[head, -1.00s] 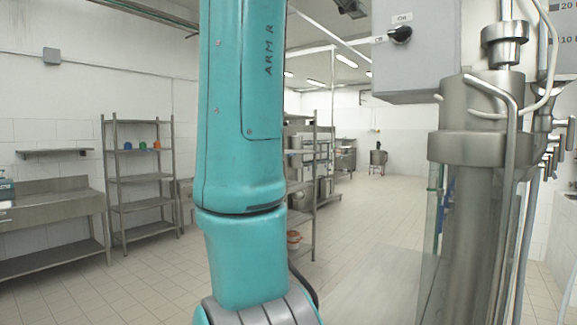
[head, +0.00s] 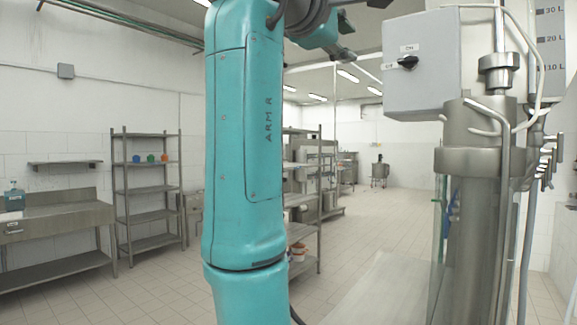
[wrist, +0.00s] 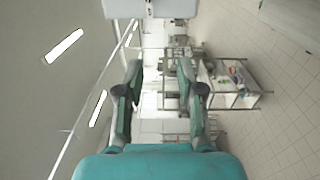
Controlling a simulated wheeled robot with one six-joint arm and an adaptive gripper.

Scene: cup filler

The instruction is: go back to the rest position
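My teal arm (head: 245,130) rises through the middle of the head view and bends at the top. My gripper (wrist: 161,75) shows in the wrist view with its two fingers spread apart and nothing between them. In the head view, part of the gripper end shows at the top, right of the arm, near the ceiling line. No object touches the fingers.
A grey control box (head: 421,65) and a steel filler column (head: 478,210) stand at the right. A steel shelf rack (head: 147,190) and a steel sink table (head: 55,220) stand at the left. Open tiled floor (head: 370,225) lies behind my arm.

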